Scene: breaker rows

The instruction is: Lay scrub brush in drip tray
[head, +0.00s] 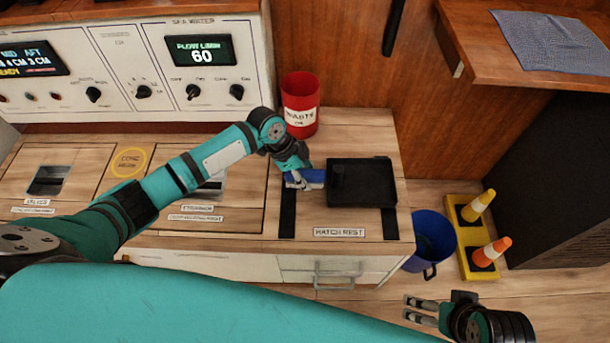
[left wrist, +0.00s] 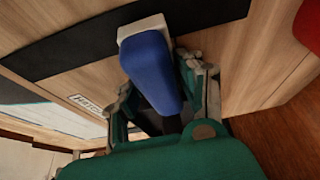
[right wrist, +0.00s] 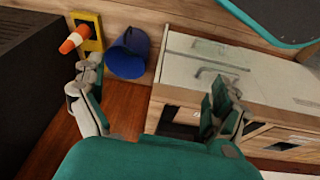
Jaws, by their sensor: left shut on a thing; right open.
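The scrub brush (head: 311,177) has a blue body and a pale end. My left gripper (head: 300,180) is shut on it just left of the drip tray, over the counter. In the left wrist view the brush (left wrist: 152,70) lies between the fingers (left wrist: 160,105), its pale end pointing away. The black drip tray (head: 360,201) sits on the hatch rest and looks empty. Whether the brush touches the counter or the tray's edge I cannot tell. My right gripper (head: 421,309) is open and empty, out over the floor; it also shows in the right wrist view (right wrist: 160,105).
A red waste can (head: 300,104) stands behind the tray. Dark strips (head: 287,212) mark the hatch rest. A blue bucket (head: 431,240) and a yellow stand with cones (head: 470,238) are on the floor at right. A cloth (head: 556,46) lies on the upper shelf.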

